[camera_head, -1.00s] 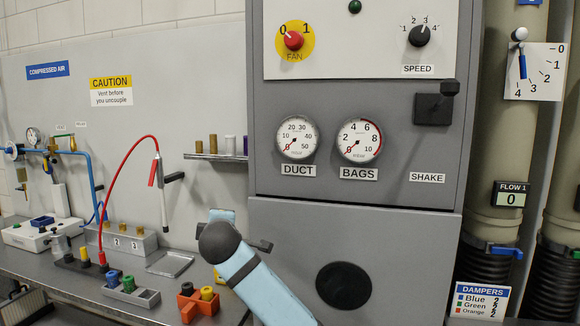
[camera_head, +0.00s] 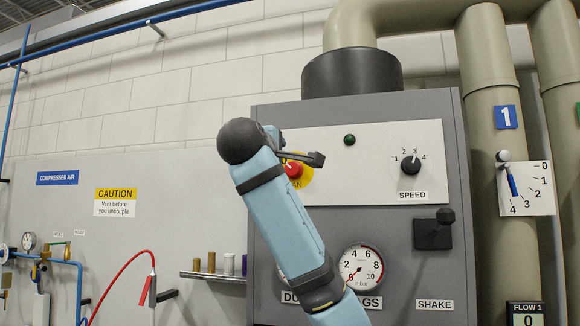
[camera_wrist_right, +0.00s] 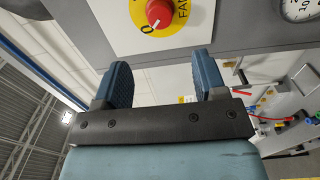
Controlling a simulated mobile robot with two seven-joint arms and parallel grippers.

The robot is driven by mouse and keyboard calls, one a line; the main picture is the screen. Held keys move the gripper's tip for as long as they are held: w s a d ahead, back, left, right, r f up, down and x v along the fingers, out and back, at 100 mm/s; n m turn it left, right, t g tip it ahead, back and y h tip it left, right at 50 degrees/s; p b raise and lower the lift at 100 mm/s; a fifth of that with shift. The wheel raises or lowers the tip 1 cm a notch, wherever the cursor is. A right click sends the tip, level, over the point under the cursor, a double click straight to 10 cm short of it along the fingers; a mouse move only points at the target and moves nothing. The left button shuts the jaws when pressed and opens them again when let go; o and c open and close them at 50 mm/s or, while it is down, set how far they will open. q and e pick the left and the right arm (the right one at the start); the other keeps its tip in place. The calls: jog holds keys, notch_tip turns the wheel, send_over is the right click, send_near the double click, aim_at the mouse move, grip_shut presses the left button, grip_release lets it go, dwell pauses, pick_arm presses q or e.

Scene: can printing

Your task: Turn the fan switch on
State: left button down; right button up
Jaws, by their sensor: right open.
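The fan switch is a red knob (camera_head: 293,169) on a yellow disc, partly hidden behind my right gripper in the head view. In the right wrist view the red knob (camera_wrist_right: 158,13) is at the top edge, and its pointer is toward the 0. My right gripper (camera_head: 312,158) is at the knob's height in the head view. In the right wrist view its two blue fingers (camera_wrist_right: 160,70) are apart with nothing between them, and the knob lies beyond them, apart from the tips. My left gripper is out of view.
The white panel also holds a dark green lamp (camera_head: 349,140) and the black speed knob (camera_head: 410,165). Below are a black shake handle (camera_head: 434,232) and a bags gauge (camera_head: 361,267). A shelf (camera_head: 212,276) with small cylinders is at left.

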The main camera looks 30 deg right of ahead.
aim_at(291, 169)
jog(key=p+x, duration=0.3)
jog(key=x, duration=0.7)
jog(key=shift+r, duration=0.1)
jog(key=shift+w+d, duration=0.3)
jog(key=shift+d, duration=0.1)
jog(key=shift+c, duration=1)
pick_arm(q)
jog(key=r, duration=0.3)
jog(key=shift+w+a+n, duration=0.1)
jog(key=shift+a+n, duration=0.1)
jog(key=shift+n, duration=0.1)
pick_arm(e)
jog(key=c, duration=0.7)
